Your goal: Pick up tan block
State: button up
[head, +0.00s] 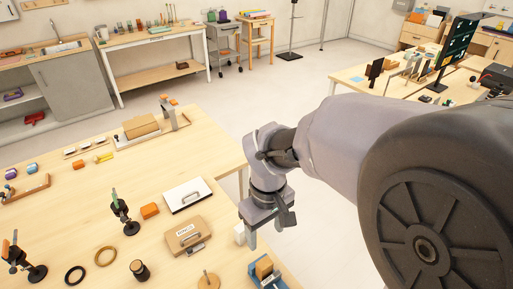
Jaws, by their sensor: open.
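My gripper (266,228) points down over the right edge of the near table, in the head view. It is open, and nothing shows between its fingers. A tan block (263,266) stands just below it, at the bottom of the picture, in or on a blue-grey tray (281,285). The gripper is apart from this block. Another tan block (141,125), larger and long, lies on a flat board near the table's back edge, well to the left of the gripper. I cannot tell which block the task names.
A white case (187,195), a tan case (187,235) and an orange block (150,211) lie left of the gripper. A white object (240,234) stands close beside it. Small stands (124,214) and rings (105,256) are farther left. Open floor (285,100) lies beyond the table.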

aim_at(265, 263)
jog(key=f+b, duration=0.1)
jog(key=f, duration=0.3)
jog(key=s+f+b, duration=0.1)
jog(key=f+b, duration=0.1)
jog(key=f, duration=0.1)
jog(key=f+b, duration=0.1)
jog(key=f, duration=0.3)
jog(key=shift+s+f+b, duration=0.3)
jog(key=shift+f+b, duration=0.05)
jog(key=shift+b, duration=0.05)
notch_tip(265, 263, down, 5)
jog(key=b, duration=0.2)
jog(key=shift+w+f+b, duration=0.1)
jog(key=shift+f+b, duration=0.05)
jog(key=shift+b, duration=0.25)
jog(key=shift+r, duration=0.2)
grip_shut()
